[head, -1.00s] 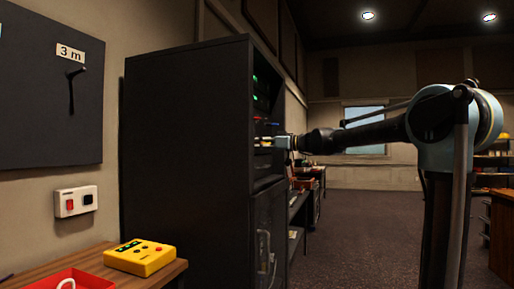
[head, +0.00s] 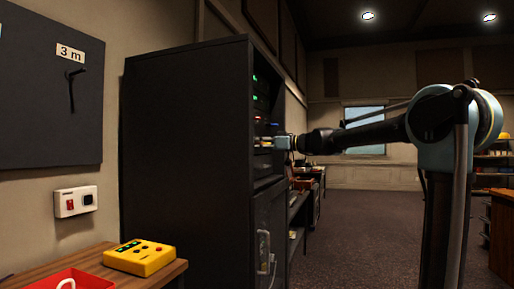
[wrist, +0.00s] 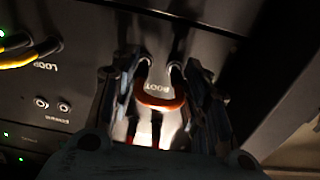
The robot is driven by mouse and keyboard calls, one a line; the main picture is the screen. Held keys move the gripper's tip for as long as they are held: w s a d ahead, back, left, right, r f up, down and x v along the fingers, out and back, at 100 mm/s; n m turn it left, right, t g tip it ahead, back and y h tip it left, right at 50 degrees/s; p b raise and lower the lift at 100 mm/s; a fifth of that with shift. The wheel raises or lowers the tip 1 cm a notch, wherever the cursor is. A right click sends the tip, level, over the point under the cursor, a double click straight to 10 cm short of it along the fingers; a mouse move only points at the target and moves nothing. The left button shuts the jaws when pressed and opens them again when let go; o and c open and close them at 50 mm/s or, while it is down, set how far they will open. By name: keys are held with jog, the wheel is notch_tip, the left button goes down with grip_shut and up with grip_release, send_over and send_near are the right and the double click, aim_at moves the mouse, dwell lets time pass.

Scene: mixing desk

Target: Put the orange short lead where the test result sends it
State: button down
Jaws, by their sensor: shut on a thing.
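The orange short lead (wrist: 162,103) is a small U-shaped loop in the middle of the wrist view. Its two black ends reach a pair of sockets in a dark panel (wrist: 100,60); how deep they sit I cannot tell. A label between the sockets is upside down and hard to read. My gripper (wrist: 163,72) has a finger on each side of the lead and is shut on it. In the head view my gripper (head: 284,143) is at the front of the tall black rack (head: 185,150), and the lead is too small to make out. The yellow tester (head: 140,257) stands on the wooden bench.
Yellow leads (wrist: 32,56) are plugged in beside the "LOOP" label at the wrist view's left. A red tray (head: 70,280) lies at the bench's front. A dark wall board (head: 45,120) has a hook under a "3 m" label. The floor right of the rack is clear.

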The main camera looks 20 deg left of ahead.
jog(key=shift+a, duration=0.6)
jog(key=c, duration=0.8)
grip_release()
jog(key=d, duration=1.2)
jog(key=shift+s+f, duration=0.1)
jog(key=shift+s, duration=0.25)
